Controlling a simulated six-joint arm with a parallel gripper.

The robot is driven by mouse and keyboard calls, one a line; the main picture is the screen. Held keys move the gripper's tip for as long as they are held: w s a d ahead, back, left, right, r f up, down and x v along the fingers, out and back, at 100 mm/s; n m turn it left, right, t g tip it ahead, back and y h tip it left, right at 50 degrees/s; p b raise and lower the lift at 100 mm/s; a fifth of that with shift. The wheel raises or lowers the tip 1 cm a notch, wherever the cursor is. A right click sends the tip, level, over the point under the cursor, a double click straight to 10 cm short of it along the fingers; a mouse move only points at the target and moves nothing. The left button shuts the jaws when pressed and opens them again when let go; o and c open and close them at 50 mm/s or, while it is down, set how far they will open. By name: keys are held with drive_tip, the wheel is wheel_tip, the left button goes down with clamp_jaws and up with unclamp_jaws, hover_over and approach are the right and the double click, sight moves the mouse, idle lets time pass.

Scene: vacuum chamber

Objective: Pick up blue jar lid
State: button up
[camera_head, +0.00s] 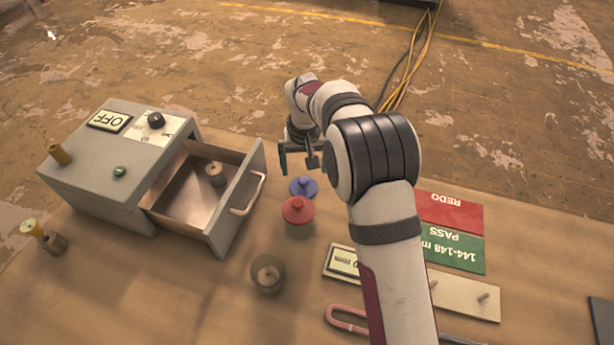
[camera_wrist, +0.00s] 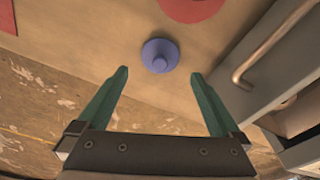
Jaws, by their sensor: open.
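The blue jar lid (camera_head: 303,187) lies on the table with its knob up, just behind the red lid (camera_head: 298,209) in the head view. In the wrist view the blue lid (camera_wrist: 160,56) is a round disc with a central knob, ahead of and between the fingertips, not touched. My gripper (camera_head: 299,170) is above the table near the blue lid. In the wrist view my gripper (camera_wrist: 158,75) has its two green fingers spread wide with nothing between them.
A grey box (camera_head: 120,160) with an open drawer (camera_head: 245,200) stands on the left; the drawer handle (camera_wrist: 240,78) is near my right finger in the wrist view. A jar (camera_head: 267,273) stands in front. Red and green panels (camera_head: 450,230) lie to the right.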

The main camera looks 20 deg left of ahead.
sight(304, 180)
drive_tip(key=f, duration=0.3)
drive_tip(key=w+f, duration=0.1)
drive_tip(key=f, duration=0.2)
drive_tip(key=w+a+f, duration=0.1)
drive_tip(key=f, duration=0.2)
drive_tip(key=shift+r, duration=0.15)
drive_tip(key=c, duration=1)
